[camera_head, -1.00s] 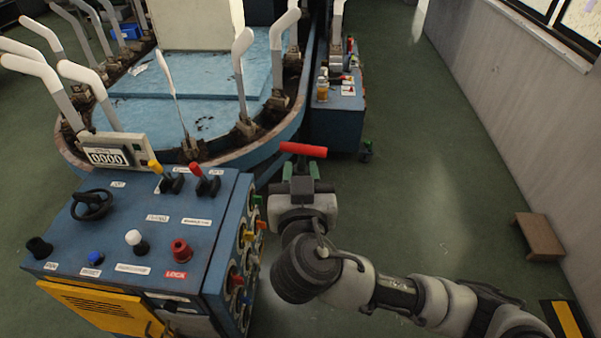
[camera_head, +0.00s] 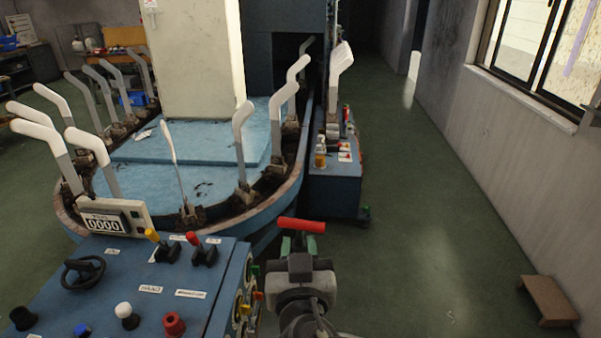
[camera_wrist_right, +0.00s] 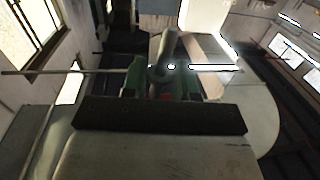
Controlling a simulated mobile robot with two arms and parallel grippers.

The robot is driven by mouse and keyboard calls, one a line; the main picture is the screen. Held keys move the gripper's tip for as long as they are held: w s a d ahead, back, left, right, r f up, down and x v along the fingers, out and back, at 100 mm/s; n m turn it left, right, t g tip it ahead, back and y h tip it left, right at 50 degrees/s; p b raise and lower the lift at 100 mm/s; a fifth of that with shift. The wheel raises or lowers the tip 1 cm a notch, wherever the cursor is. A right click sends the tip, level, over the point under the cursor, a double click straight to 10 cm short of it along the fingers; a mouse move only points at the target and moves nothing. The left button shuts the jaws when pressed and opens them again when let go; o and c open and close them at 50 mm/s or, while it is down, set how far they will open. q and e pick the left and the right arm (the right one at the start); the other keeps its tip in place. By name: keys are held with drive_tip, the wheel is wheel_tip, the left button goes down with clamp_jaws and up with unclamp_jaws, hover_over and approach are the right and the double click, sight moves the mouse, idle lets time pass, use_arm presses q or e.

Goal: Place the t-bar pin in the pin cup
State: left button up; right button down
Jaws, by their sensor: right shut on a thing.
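The t-bar pin shows as a red crossbar (camera_head: 302,225) at the tip of my right gripper (camera_head: 299,243), right of the blue console. My right gripper has green fingers and is shut on the pin, holding it up in the air. In the right wrist view the green fingers (camera_wrist_right: 162,80) close around a grey rounded piece, with a thin rod crossing sideways; the pin's shape there is unclear. I cannot tell which thing is the pin cup; a red cup-like piece (camera_head: 173,323) stands on the console. My left gripper is out of view.
The blue console (camera_head: 140,285) carries levers, knobs and a counter. Behind it stands the boarding machine (camera_head: 190,125) with white upright forms. A blue cabinet (camera_head: 335,195) holds small bottles and tools. Green floor (camera_head: 420,240) is clear to the right, with a brown stool (camera_head: 549,299).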

drive_tip(key=s+d+f, duration=0.4)
drive_tip(key=d+f, duration=0.2)
drive_tip(key=d, duration=0.3)
drive_tip(key=s+d+f, duration=0.4)
drive_tip(key=d+f, duration=0.2)
drive_tip(key=d, duration=0.4)
drive_tip(key=shift+s+d+f+m+h, duration=0.2)
drive_tip(key=shift+s+d+m+h, duration=0.1)
drive_tip(key=shift+s, duration=0.1)
